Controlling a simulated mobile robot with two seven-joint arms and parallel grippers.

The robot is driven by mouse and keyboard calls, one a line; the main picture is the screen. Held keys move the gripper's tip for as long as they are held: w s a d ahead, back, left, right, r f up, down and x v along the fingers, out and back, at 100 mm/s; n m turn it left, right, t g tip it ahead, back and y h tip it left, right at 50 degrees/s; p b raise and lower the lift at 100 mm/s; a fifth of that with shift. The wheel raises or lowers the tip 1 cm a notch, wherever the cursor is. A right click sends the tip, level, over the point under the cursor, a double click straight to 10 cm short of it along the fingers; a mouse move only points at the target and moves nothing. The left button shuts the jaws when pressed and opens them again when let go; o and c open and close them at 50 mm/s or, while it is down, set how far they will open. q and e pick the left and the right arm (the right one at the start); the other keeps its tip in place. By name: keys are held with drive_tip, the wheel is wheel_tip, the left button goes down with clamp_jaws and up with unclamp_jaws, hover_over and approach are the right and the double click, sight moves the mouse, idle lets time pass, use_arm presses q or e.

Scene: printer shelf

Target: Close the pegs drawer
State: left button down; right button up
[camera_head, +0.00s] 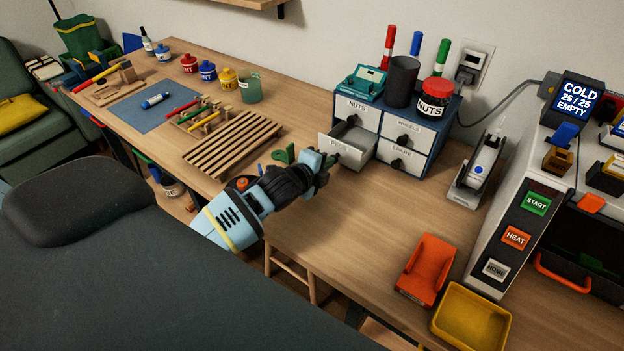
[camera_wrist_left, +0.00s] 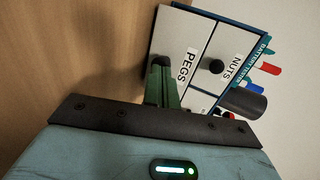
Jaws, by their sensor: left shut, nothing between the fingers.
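The pegs drawer (camera_head: 349,143) is the lower left drawer of a blue and white cabinet (camera_head: 405,131). It is pulled partly out, and its inside shows from above. My left gripper (camera_head: 328,161) is shut and empty, right at the front of this drawer. In the left wrist view its green fingers (camera_wrist_left: 162,80) stand in front of the white drawer face labelled PEGS (camera_wrist_left: 190,40). The fingers hide part of that face and its knob, so I cannot tell whether they touch it. My right gripper is not in view.
The nuts drawer (camera_head: 357,108) and the two right drawers look shut. A NUTS jar (camera_head: 435,97) and a dark cup (camera_head: 402,80) stand on the cabinet. A slatted wooden rack (camera_head: 233,143) lies left. The table in front of the cabinet is largely clear.

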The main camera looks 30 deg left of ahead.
sight(339, 147)
use_arm(q)
drive_tip(key=w, duration=0.2)
drive_tip(key=w+b, duration=0.1)
drive_tip(key=w, duration=0.4)
drive_tip(key=shift+w+d+f+b, duration=0.1)
drive_tip(key=shift+w+d+b, duration=0.15)
drive_tip(key=shift+w+b, duration=0.05)
drive_tip(key=shift+w, duration=0.35)
drive_tip(key=shift+r, duration=0.3)
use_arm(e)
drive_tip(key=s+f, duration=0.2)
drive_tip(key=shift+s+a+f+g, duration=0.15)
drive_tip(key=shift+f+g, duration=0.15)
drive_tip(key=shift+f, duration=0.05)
use_arm(q)
drive_tip(key=shift+r, duration=0.1)
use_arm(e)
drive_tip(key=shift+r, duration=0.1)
